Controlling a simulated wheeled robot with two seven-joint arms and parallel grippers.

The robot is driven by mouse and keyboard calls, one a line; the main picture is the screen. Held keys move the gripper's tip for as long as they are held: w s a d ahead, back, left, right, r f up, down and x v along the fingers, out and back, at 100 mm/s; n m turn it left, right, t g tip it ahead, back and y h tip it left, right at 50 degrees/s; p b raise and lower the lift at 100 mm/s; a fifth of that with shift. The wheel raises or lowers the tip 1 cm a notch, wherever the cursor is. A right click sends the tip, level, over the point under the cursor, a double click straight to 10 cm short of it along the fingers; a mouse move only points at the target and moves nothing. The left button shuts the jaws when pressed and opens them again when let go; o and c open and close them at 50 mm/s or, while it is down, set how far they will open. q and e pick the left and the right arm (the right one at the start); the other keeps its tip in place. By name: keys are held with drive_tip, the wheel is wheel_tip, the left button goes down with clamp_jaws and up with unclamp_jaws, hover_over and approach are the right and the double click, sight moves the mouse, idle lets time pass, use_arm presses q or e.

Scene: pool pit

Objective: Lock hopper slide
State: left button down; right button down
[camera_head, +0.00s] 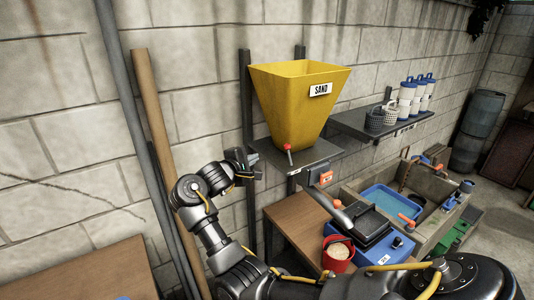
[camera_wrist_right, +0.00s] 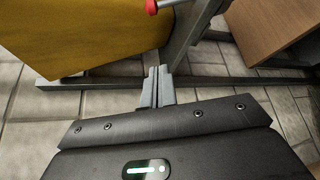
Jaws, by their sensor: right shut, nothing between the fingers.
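The yellow hopper (camera_head: 292,110) labelled SAND stands on a dark plate (camera_head: 310,156) fixed to wall posts. A small lever with a red knob (camera_head: 287,147) rises at the hopper's lower front. An orange-marked block (camera_head: 320,178) sits below the plate's right front. My right gripper (camera_head: 244,163) is left of the plate, apart from the knob, and empty. In the right wrist view its fingers (camera_wrist_right: 158,86) are together, with the yellow hopper (camera_wrist_right: 85,30) at upper left and the red knob (camera_wrist_right: 152,6) at the top edge. My left gripper is not in view.
A wooden pole (camera_head: 162,150) and a grey pipe lean on the wall at left. A shelf (camera_head: 385,125) holds containers at right.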

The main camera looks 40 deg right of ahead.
sight(289, 155)
drive_tip(key=d+p, duration=0.5)
drive_tip(key=d, duration=0.6)
drive_tip(key=shift+w+f, duration=0.35)
drive_tip(key=shift+f, duration=0.1)
